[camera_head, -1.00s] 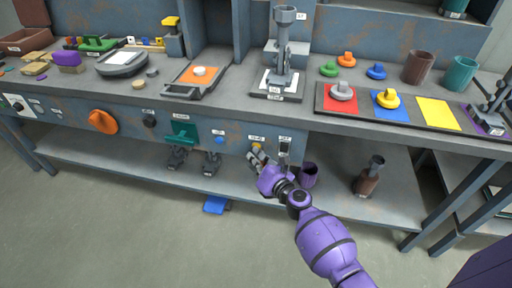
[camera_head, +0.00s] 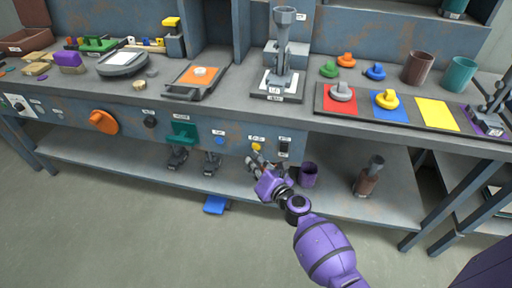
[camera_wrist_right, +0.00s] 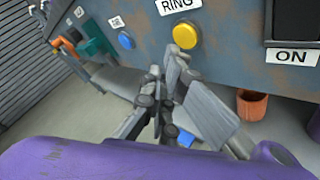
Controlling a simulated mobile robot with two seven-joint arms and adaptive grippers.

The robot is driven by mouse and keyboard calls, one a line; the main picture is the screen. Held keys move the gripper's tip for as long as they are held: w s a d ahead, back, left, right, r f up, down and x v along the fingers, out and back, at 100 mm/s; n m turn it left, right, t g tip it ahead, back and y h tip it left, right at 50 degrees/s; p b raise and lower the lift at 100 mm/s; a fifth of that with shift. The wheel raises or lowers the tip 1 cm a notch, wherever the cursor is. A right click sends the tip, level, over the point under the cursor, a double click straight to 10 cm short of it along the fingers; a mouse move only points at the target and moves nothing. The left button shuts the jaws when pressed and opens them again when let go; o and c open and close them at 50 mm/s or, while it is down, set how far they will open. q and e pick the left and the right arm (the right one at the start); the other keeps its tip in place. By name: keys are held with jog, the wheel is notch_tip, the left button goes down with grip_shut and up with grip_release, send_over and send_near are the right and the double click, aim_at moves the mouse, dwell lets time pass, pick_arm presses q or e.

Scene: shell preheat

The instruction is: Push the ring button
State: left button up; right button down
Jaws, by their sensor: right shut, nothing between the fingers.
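The ring button is a round yellow button (camera_head: 256,147) on the front panel of the grey-blue bench. In the right wrist view the yellow button (camera_wrist_right: 186,36) sits directly below a white label reading RING. My right gripper (camera_head: 257,160) is shut and empty, just below and in front of the button. In the right wrist view its fingertips (camera_wrist_right: 166,62) point up toward the button, with its face uncovered. A small gap seems to separate them, though depth is hard to judge. My left gripper is not in view.
A blue button (camera_head: 219,140) lies left of the yellow one, and a dark switch (camera_head: 284,147), marked ON in the wrist view, lies right. A purple cup (camera_head: 308,174) stands on the lower shelf (camera_head: 335,190) close to my right gripper. A green handle (camera_head: 183,133) juts from the panel.

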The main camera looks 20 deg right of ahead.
jog(key=s+a, duration=0.1)
jog(key=s, duration=0.1)
jog(key=s+a+p, duration=0.1)
jog(key=s, duration=0.1)
jog(key=shift+a, duration=0.4)
dwell(0.5)
